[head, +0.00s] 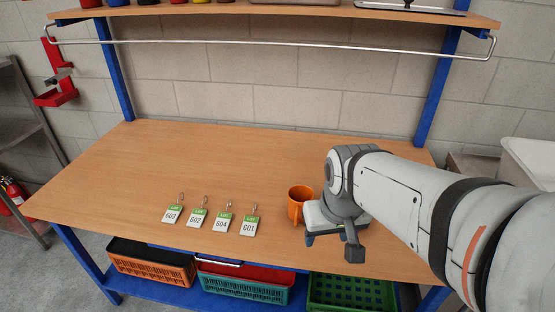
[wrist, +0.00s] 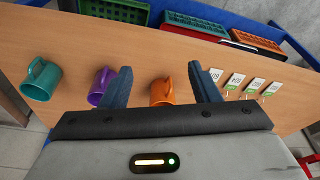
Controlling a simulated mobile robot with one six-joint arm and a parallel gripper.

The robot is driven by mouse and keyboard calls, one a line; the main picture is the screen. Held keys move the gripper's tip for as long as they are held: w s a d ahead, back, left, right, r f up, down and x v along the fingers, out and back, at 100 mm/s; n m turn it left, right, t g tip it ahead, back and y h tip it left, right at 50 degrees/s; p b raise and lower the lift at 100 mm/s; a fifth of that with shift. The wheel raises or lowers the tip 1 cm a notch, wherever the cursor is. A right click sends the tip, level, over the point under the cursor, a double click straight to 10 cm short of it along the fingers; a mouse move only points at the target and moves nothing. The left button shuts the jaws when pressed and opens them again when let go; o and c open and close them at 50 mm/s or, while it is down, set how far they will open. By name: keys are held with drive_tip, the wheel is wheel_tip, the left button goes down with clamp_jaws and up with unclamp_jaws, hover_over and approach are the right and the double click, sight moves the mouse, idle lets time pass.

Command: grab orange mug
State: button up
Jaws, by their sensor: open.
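The orange mug (head: 298,203) stands upright on the wooden workbench (head: 130,165), just left of my gripper (head: 331,242) in the head view. In the wrist view the orange mug (wrist: 163,91) appears between the two open fingers of my gripper (wrist: 160,85), beyond the palm. Part of the mug is hidden behind the gripper body. The fingers do not visibly touch it. The jaws are apart and hold nothing.
A purple mug (wrist: 101,86) and a teal mug (wrist: 41,79) stand on the bench in the wrist view; my arm hides them in the head view. Several numbered tags (head: 221,222) lie left of the orange mug. Crates (head: 243,283) sit below. A rail (head: 280,43) spans the back.

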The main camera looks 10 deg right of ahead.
sight(300, 197)
drive_tip(key=o, duration=0.7)
drive_tip(key=shift+t, duration=0.6)
drive_tip(key=w+f, duration=0.1)
drive_tip(key=w, duration=0.5)
drive_tip(key=w+f, duration=0.2)
drive_tip(key=w, duration=0.4)
drive_tip(key=w+f, duration=0.2)
drive_tip(key=w, duration=0.4)
drive_tip(key=shift+d, duration=0.4)
drive_tip(key=shift+o, duration=0.3)
drive_tip(key=w+f, duration=0.2)
drive_tip(key=w, duration=0.3)
drive_tip(key=shift+f, duration=0.4)
drive_tip(key=shift+t, duration=0.3)
drive_tip(key=shift+x, duration=4.1)
